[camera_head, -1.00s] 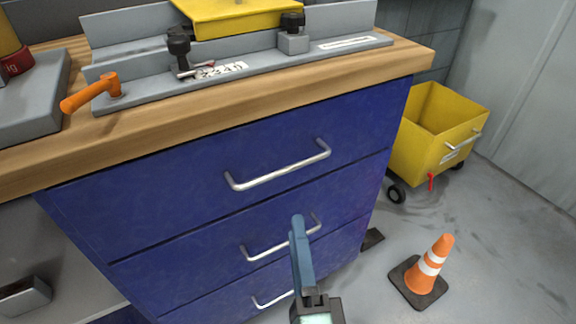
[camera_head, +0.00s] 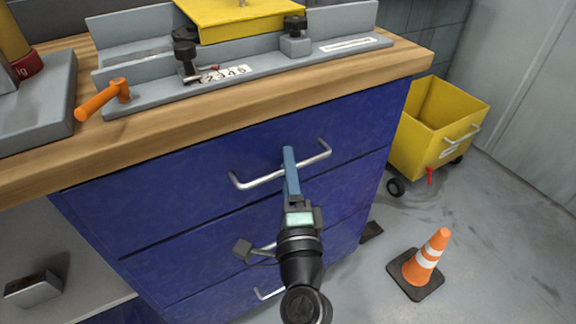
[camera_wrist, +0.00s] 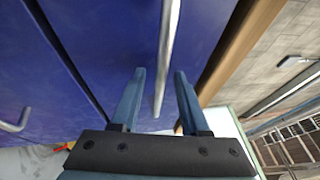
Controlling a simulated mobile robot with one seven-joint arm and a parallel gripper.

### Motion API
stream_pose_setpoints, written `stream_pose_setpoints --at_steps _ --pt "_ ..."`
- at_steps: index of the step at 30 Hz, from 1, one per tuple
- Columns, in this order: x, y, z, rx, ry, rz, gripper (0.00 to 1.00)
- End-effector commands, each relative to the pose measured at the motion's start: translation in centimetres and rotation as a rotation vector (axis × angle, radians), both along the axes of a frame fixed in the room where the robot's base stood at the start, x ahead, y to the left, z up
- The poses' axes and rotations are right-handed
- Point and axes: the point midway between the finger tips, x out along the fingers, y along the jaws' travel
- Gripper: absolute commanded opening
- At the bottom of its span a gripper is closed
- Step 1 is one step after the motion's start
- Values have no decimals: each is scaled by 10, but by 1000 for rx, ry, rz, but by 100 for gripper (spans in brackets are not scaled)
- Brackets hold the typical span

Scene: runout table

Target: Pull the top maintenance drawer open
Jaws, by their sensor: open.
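The top drawer (camera_head: 190,172) is a blue front just under the wooden worktop, and it sits shut, flush with the drawers below. Its silver bar handle (camera_head: 312,160) runs across the front. My gripper (camera_head: 288,152) is at the middle of this handle, its blue fingers overlapping the bar. In the wrist view, the fingers of my gripper (camera_wrist: 160,74) are apart, and the handle (camera_wrist: 166,50) shows in the gap between them. I cannot tell whether either finger touches the bar. My arm partly hides the lower drawer fronts.
Lower drawers have similar handles, one partly hidden behind my wrist. The wooden worktop (camera_head: 250,108) overhangs above, with a grey fence and orange lever (camera_head: 100,100). A yellow cart (camera_head: 425,140) and an orange cone (camera_head: 425,262) stand on the floor at right.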

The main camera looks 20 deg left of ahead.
Motion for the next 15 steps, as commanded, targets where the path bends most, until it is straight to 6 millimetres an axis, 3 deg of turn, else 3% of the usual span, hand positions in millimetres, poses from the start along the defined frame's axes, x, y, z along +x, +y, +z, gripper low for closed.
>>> stream_pose_setpoints --at_steps 7,14,15 --pt "0 0 0 0 0 0 43" --pt "0 0 0 0 1 0 2" --pt "0 0 0 0 1 0 0"
